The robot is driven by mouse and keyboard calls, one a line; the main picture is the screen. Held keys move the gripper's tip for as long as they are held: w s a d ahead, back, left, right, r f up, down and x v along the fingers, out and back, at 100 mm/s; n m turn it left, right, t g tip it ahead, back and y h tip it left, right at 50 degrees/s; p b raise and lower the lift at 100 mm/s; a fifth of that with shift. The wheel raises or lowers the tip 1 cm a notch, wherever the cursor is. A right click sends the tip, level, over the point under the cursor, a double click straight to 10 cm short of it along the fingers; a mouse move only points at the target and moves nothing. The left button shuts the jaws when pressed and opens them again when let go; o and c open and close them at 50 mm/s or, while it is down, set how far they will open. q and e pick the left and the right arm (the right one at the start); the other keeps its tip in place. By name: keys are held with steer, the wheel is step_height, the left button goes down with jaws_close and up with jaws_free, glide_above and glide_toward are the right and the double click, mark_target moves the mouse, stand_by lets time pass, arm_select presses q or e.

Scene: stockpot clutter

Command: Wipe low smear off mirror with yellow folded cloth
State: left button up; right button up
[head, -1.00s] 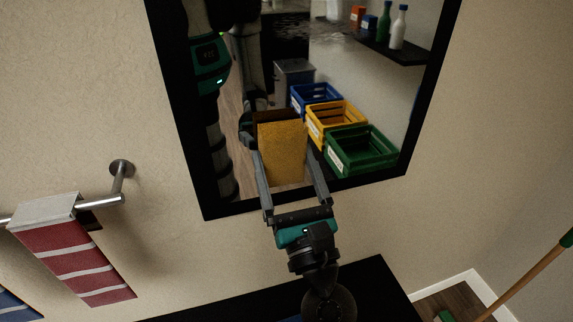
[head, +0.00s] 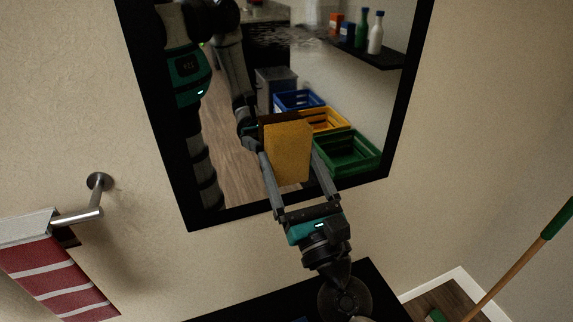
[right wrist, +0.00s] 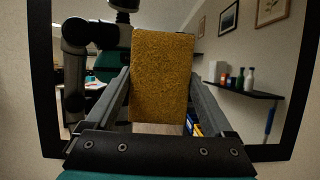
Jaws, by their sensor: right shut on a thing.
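The yellow folded cloth (head: 287,158) stands upright between the fingers of my right gripper (head: 290,162), which is shut on it. In the right wrist view the cloth (right wrist: 163,82) fills the middle, in front of the glass. The black-framed mirror (head: 222,165) hangs on the wall. The cloth is in front of its lower part, close to its own reflection; I cannot tell whether it touches the glass. A greyish, streaky smear (head: 312,36) shows on the glass near the top of the head view, above the cloth. My left gripper is not in view.
A towel bar (head: 80,217) with a red striped towel (head: 60,284) sticks out at left. A black surface (head: 372,280) lies below the mirror. A wooden handle (head: 515,265) leans at right. Crates, bottles and a shelf appear as reflections. The wall right of the mirror is clear.

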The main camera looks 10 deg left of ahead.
mark_target(259, 149)
steer(key=shift+s+a, duration=0.6)
steer(key=shift+a, duration=0.3)
steer(key=shift+s+a, duration=0.55)
steer(key=shift+a, duration=0.3)
steer(key=shift+s+d, duration=0.15)
steer(key=shift+s, duration=0.25)
steer(key=shift+s+d, duration=0.75)
steer(key=shift+s, duration=0.25)
steer(key=shift+s+d, duration=0.75)
steer(key=shift+s, duration=0.2)
steer(key=shift+s+d, duration=0.45)
steer(key=shift+s, duration=0.2)
steer(key=shift+s+d, duration=0.4)
steer(key=shift+s, duration=0.2)
